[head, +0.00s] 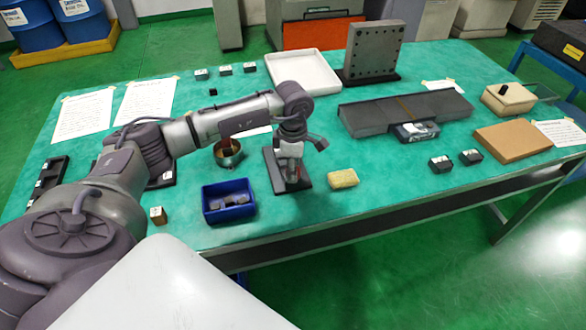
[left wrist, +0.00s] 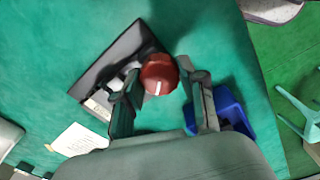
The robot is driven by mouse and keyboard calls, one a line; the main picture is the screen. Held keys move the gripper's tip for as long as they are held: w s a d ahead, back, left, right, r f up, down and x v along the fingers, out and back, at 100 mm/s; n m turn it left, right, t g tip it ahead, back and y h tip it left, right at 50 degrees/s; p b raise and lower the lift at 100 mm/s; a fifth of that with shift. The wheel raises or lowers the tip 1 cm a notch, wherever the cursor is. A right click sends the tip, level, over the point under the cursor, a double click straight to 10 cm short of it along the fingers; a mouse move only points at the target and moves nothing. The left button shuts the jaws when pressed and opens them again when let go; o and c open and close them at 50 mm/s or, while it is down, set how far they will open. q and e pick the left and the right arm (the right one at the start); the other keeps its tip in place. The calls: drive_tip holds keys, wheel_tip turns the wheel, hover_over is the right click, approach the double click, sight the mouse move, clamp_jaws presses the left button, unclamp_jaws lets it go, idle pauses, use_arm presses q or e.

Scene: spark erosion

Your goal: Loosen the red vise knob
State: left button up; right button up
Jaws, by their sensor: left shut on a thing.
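The red vise knob (left wrist: 158,72) shows in the left wrist view as a round cap with a white mark on its face. It sits over the dark vise base (left wrist: 122,50), which lies on the green tabletop. In the head view the vise base (head: 273,168) is partly covered by my left gripper (head: 293,180), which points down over it. In the left wrist view the two fingers of my left gripper (left wrist: 160,80) stand on either side of the knob, shut on it. My right gripper is in neither view.
A blue bin (head: 228,202) with dark pieces stands left of the vise, and a round metal cup (head: 229,158) is behind the bin. A yellow sponge (head: 343,178) lies just right of the vise. A white tray (head: 303,72) is farther back.

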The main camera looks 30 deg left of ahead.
use_arm(q)
drive_tip(key=n+b, duration=0.1)
drive_tip(key=n, duration=0.5)
drive_tip(key=n+b, duration=0.1)
drive_tip(key=n, duration=0.6)
drive_tip(key=shift+n, duration=0.3)
drive_tip(key=n, duration=0.3)
drive_tip(key=shift+r+n, duration=0.1)
drive_tip(key=shift+n, duration=0.2)
drive_tip(key=n, duration=0.3)
drive_tip(key=shift+w+n, duration=0.1)
drive_tip(key=shift+n, duration=0.2)
drive_tip(key=n, duration=0.3)
drive_tip(key=shift+n+p, duration=0.3)
drive_tip(key=shift+p, duration=0.05)
drive_tip(key=shift+n, duration=1.6)
